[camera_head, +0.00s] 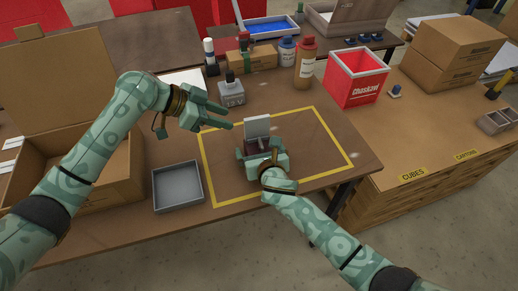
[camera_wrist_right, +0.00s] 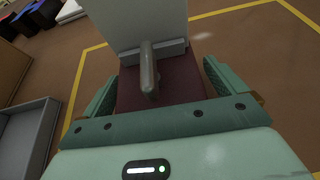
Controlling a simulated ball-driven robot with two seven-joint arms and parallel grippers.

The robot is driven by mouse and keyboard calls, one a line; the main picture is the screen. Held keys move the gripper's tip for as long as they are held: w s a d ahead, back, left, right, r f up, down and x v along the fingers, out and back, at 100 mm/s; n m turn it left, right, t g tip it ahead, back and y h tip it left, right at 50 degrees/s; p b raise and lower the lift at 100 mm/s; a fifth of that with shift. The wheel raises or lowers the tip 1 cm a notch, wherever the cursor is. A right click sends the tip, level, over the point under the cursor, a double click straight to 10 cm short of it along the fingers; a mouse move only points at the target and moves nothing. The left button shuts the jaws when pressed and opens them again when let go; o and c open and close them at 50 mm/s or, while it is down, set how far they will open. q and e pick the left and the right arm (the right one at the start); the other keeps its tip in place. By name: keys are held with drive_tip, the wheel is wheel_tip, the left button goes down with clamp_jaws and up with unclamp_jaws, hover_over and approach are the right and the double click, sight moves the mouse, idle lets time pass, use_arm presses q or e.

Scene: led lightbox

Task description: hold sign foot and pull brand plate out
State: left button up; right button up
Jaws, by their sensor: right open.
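The sign stands inside the yellow outline, with a pale grey brand plate (camera_head: 257,127) upright in a dark red foot (camera_head: 254,148). In the right wrist view the plate (camera_wrist_right: 125,22) rises from a grey slot piece on the foot (camera_wrist_right: 185,80), with a rounded grey peg in front. My right gripper (camera_wrist_right: 160,88) is open, one finger on each side of the foot; contact is unclear. In the head view this gripper (camera_head: 263,155) partly hides the foot. My left gripper (camera_head: 226,117) is open and empty, above the table to the left of the plate.
A grey tray (camera_head: 178,206) lies left of the yellow outline (camera_head: 328,126). An open cardboard box (camera_head: 110,176) stands at the left. Bottles (camera_head: 306,62) and a small grey item (camera_head: 231,94) stand behind. A red bin (camera_head: 356,82) is on the right table.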

drive_tip(key=shift+w+f, duration=0.1)
drive_tip(key=shift+w, duration=0.1)
drive_tip(key=c, duration=1.4)
drive_tip(key=o, duration=0.4)
drive_tip(key=shift+c, duration=0.8)
use_arm(q)
drive_tip(key=shift+c, duration=0.4)
